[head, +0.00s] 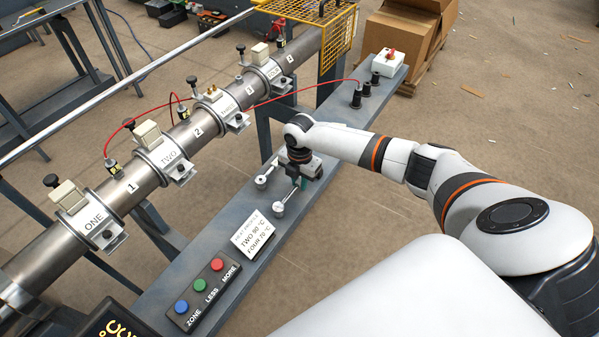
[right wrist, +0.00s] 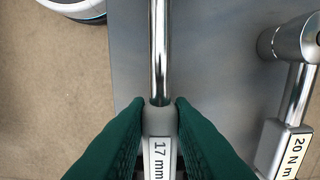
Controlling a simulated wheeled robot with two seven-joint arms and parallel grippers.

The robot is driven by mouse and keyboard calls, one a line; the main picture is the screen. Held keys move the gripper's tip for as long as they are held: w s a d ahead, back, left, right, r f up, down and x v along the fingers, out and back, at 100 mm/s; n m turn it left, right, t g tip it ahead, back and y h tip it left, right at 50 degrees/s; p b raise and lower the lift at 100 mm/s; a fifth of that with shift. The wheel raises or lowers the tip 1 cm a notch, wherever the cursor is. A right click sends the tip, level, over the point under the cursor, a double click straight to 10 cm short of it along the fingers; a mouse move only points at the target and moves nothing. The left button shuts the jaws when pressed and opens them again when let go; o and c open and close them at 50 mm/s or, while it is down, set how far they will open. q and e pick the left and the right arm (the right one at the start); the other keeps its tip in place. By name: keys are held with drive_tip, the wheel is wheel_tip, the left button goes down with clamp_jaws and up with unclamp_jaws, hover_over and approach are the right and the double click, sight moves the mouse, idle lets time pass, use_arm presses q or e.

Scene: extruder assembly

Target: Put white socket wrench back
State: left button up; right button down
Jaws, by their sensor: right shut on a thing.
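The held wrench (right wrist: 159,60) has a bright metal shaft and a pale grey-white handle labelled "17 mm". In the right wrist view its shaft runs up out of the picture. My right gripper (head: 300,183), with green fingers (right wrist: 159,125), is shut on that handle. In the head view a round metal end (head: 279,208) shows just beyond the fingers, low over the grey bench. I cannot tell whether the wrench touches the bench. A second tool (right wrist: 296,90), labelled "20 N m", lies beside it, and its round end (head: 262,182) shows in the head view. My left gripper is out of view.
The narrow grey bench (head: 190,255) carries a heat profile card (head: 252,233), a button box (head: 205,295), black knobs (head: 366,90) and a white switch box (head: 389,63). The extruder barrel (head: 140,185) with clamps runs alongside. Open floor lies to the right.

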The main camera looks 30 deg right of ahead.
drive_tip(key=shift+f, duration=0.4)
drive_tip(key=c, duration=1.2)
unclamp_jaws()
drive_tip(key=shift+r, duration=0.15)
wheel_tip(320, 180, up, 12)
drive_tip(key=shift+f, duration=0.1)
